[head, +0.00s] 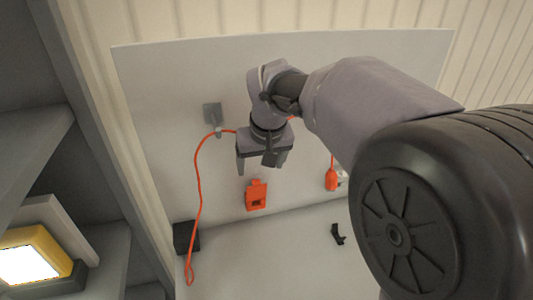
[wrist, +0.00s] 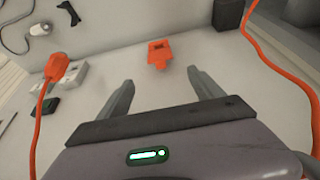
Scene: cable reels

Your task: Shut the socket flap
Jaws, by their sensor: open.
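The orange socket (head: 256,197) is on the pale panel, below my gripper in the head view. A dark opening shows in its front, and a narrower orange part, seemingly the raised flap (head: 256,183), stands above it. In the wrist view the socket (wrist: 159,55) is small and lies beyond the fingertips, roughly centred between them. My gripper (head: 261,167) is open and empty, with clear space between its fingers in the wrist view (wrist: 160,77). It appears apart from the socket. The flap's exact angle is too small to tell.
An orange cable (head: 198,190) loops down at the left from a grey fitting (head: 212,113). An orange plug (head: 331,180) hangs at the right. A black box (head: 186,237) is at lower left, and a small black piece (head: 338,234) at lower right. White fittings (wrist: 71,75) show in the wrist view.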

